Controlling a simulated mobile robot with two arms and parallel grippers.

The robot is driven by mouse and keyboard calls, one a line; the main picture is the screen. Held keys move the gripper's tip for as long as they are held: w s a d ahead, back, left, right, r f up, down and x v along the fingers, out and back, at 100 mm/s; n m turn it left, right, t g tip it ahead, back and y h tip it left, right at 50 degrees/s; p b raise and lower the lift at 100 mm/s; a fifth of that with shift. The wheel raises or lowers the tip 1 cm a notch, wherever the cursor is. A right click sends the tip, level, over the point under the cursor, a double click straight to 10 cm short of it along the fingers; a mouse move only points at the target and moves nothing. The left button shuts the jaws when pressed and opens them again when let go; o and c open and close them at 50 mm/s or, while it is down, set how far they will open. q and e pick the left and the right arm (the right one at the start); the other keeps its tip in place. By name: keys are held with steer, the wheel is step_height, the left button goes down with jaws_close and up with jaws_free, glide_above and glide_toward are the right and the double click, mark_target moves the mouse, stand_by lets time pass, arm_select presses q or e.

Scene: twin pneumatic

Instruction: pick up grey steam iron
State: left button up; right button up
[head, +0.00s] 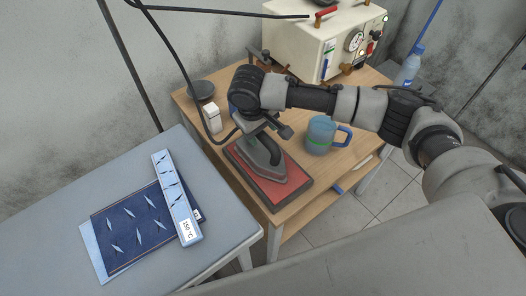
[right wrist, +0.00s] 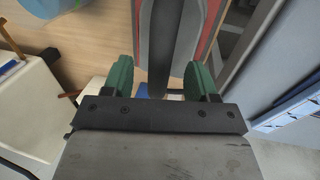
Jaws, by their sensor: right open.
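The grey steam iron (head: 262,156) rests on a red pad (head: 291,189) with a dark edge on the wooden table. A dark hose runs to its rear. My right gripper (head: 262,124) is above the rear of the iron, and the arm partly covers it. In the right wrist view my right gripper (right wrist: 159,80) is open, with its two green fingers apart. The dark handle of the iron (right wrist: 160,50) extends between the lines of the fingers, with gaps on both sides. I cannot tell how far above it the fingertips are. My left gripper is not in view.
A blue mug (head: 320,133) stands right of the iron, under my right forearm. A cream steam generator (head: 318,45) stands at the back. A white bottle (head: 211,118) stands left of the iron.

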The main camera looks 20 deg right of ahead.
mark_target(265, 149)
steer(key=shift+w+d+f+p, duration=0.1)
steer(key=shift+d+f+p, duration=0.1)
steer(key=shift+f, duration=0.7)
steer(key=shift+d+f+p, duration=0.15)
steer(key=shift+f+p, duration=0.1)
steer(key=shift+f, duration=0.65)
steer(key=shift+w+d+f+p, duration=0.1)
steer(key=shift+d+f+p, duration=0.1)
steer(key=shift+f, duration=0.7)
jaws_close()
steer(key=shift+w+a+r, duration=0.1)
steer(key=shift+r, duration=0.15)
steer(key=shift+w, duration=0.1)
